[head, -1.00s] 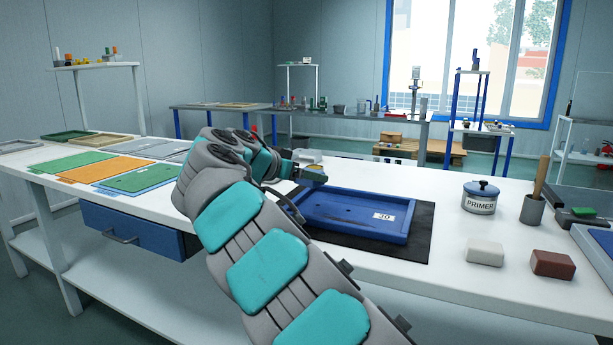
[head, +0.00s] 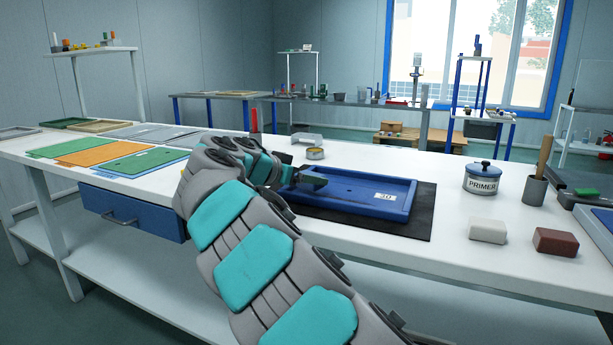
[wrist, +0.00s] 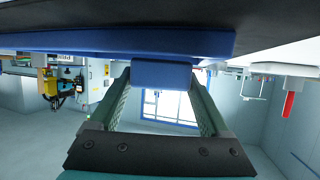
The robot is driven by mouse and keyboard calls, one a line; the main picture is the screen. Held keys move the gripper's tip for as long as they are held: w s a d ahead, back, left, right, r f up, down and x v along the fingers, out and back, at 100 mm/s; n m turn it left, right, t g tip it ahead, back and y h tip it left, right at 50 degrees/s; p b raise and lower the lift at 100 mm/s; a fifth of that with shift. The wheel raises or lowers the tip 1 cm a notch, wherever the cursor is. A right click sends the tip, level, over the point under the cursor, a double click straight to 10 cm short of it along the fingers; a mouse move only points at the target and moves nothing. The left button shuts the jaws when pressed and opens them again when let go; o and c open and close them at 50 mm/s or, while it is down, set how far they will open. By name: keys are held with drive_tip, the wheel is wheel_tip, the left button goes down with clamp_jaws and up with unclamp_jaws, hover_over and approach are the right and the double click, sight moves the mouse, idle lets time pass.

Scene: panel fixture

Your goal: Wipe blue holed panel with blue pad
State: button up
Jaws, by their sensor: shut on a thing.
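The blue holed panel (head: 345,191) lies in a raised blue frame (head: 340,210) on a black mat (head: 424,215), with a white number label near its right end. My gripper (head: 318,182) is over the left part of the panel in the head view. In the wrist view, my gripper (wrist: 160,85) is shut on the blue pad (wrist: 163,75), which sits between both fingertips. The blue frame's side (wrist: 90,42) runs just beyond the pad there. I cannot tell whether the pad touches the panel. My arm hides the mat's left end.
A primer can (head: 482,180), a pot with a handle (head: 534,188), a white block (head: 487,230) and a brown block (head: 555,241) stand right of the mat. Green and orange sheets (head: 97,152) lie at left.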

drive_tip(key=shift+f+b, duration=1.05)
idle(0.4)
drive_tip(key=shift+d, duration=0.1)
